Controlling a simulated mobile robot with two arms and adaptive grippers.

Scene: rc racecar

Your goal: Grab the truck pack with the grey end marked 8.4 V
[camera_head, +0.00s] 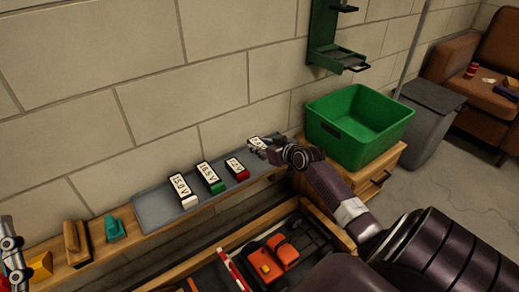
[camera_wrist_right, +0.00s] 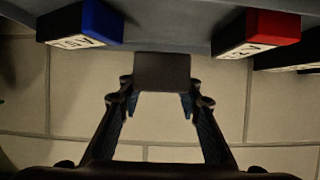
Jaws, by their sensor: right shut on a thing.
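The pack with the grey end (camera_wrist_right: 162,70) is between the fingers of my right gripper (camera_wrist_right: 160,105) in the right wrist view. The fingers are shut on its sides. In the head view my right gripper (camera_head: 266,148) is at the right part of the grey shelf mat, and a white-labelled pack (camera_head: 256,142) shows beside its tips. The held pack's voltage marking cannot be read. A jointed grey part at the left edge looks like my left gripper (camera_head: 12,250); its fingers are cut off or unclear.
A red-ended pack (camera_head: 237,168), a green-ended pack (camera_head: 211,178) and a white-ended pack (camera_head: 183,190) lie left of it on the grey mat (camera_head: 155,208). A blue-ended pack (camera_wrist_right: 100,22) is close by. A green bin (camera_head: 360,125) stands right.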

